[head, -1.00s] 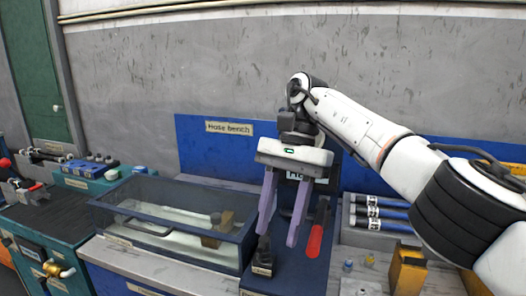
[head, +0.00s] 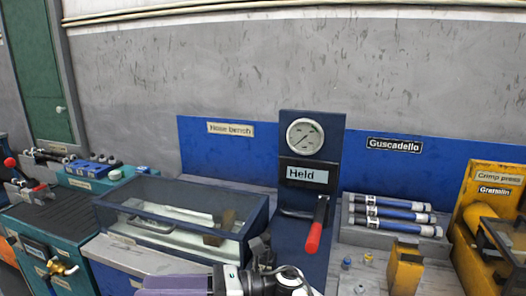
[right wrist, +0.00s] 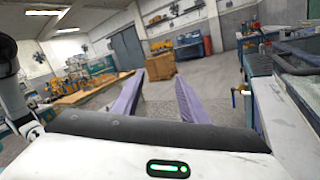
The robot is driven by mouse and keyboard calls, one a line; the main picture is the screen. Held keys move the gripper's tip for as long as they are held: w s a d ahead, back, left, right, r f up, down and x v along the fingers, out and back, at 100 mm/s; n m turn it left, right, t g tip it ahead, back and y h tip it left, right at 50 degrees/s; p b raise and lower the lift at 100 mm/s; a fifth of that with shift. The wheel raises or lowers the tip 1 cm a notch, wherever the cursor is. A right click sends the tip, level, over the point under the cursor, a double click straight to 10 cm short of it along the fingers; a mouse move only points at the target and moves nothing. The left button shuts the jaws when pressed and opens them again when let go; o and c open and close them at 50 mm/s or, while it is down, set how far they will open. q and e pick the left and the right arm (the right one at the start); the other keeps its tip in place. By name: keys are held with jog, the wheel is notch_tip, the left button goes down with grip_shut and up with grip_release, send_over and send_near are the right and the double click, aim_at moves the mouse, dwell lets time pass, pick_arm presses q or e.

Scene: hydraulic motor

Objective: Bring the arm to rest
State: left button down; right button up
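My right gripper (head: 175,285) shows at the bottom edge of the head view, with a purple finger pointing left and the white and black wrist beside it; most of the arm is out of frame. In the right wrist view the two purple fingers of this gripper (right wrist: 160,85) are apart with nothing between them, facing the open room. My left gripper is in neither view.
The blue gauge stand (head: 334,140) with its red-handled lever (head: 316,232) stands behind my wrist. A glass-topped tank (head: 120,217) is left of it. Blue cylinders (head: 385,215) and the yellow crimp press (head: 487,195) are right. Open floor (right wrist: 215,95) lies beyond the fingers.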

jog(key=w+d+f+m+t+h, duration=0.1)
jog(key=d+f+m+t+h, duration=0.2)
jog(key=d+f+m+t, duration=0.65)
jog(key=d+f+m+t+h, duration=0.2)
jog(key=d+m+t+h, duration=0.15)
jog(key=m, duration=1.05)
jog(key=w+d+f+m+t+h, duration=0.1)
jog(key=d+f+m+t+h, duration=0.45)
jog(key=m, duration=0.65)
jog(key=s+d+f+m+g+h, duration=0.2)
jog(key=s+d+f+m+g, duration=0.1)
jog(key=s+d+f+m, duration=0.3)
jog(key=s+d+f+m+g+h, duration=0.2)
jog(key=s+d+f+m+g, duration=0.2)
jog(key=s+d+f+m, duration=0.3)
jog(key=s+d+f, duration=0.4)
jog(key=s, duration=0.4)
jog(key=shift+f+h, duration=0.25)
jog(key=shift+h, duration=0.15)
